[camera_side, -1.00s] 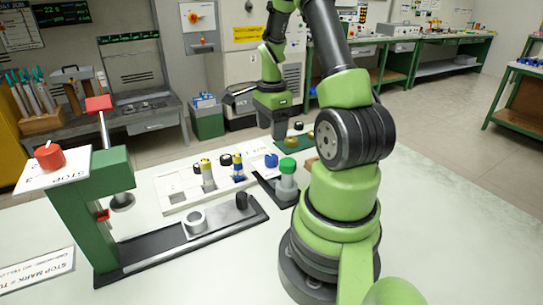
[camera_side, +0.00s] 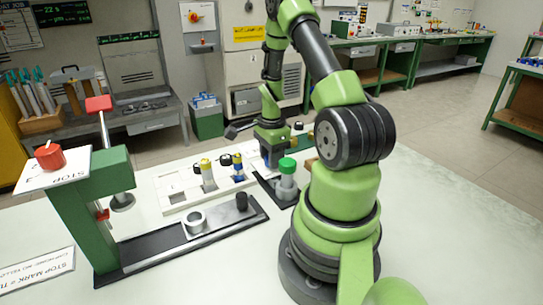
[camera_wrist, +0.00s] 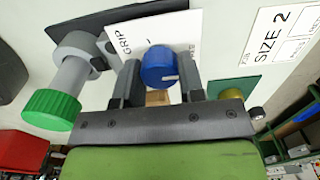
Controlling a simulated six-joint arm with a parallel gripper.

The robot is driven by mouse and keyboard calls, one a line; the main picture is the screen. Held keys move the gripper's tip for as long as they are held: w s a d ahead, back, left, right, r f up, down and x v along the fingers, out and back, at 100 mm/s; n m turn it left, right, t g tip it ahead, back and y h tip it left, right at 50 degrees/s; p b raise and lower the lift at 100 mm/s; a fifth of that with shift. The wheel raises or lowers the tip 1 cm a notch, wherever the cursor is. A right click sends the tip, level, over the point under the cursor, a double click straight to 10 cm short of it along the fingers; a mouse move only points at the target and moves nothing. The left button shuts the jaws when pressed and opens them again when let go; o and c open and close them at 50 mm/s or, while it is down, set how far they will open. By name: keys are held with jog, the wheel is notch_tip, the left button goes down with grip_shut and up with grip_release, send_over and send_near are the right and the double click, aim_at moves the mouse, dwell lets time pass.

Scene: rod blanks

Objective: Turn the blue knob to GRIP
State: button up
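The blue knob (camera_wrist: 160,67) sits on a white plate (camera_wrist: 147,34) between my fingers in the wrist view. A white mark on it points to the right in that picture. The word GRIP is printed on the plate left of the knob; the lettering on the right is partly hidden. My gripper (camera_wrist: 160,72) is open, one finger on either side of the knob, with a visible gap on both sides. In the side view my gripper (camera_side: 271,155) is low over the knob's place and hides most of it.
A green-capped grey cylinder (camera_wrist: 52,108) stands close to the left finger; the side view also shows it (camera_side: 287,175).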

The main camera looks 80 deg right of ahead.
jog(key=c, duration=0.3)
jog(key=n, duration=0.5)
jog(key=shift+n, duration=0.3)
jog(key=n, duration=1.2)
jog(key=shift+n, duration=1.8)
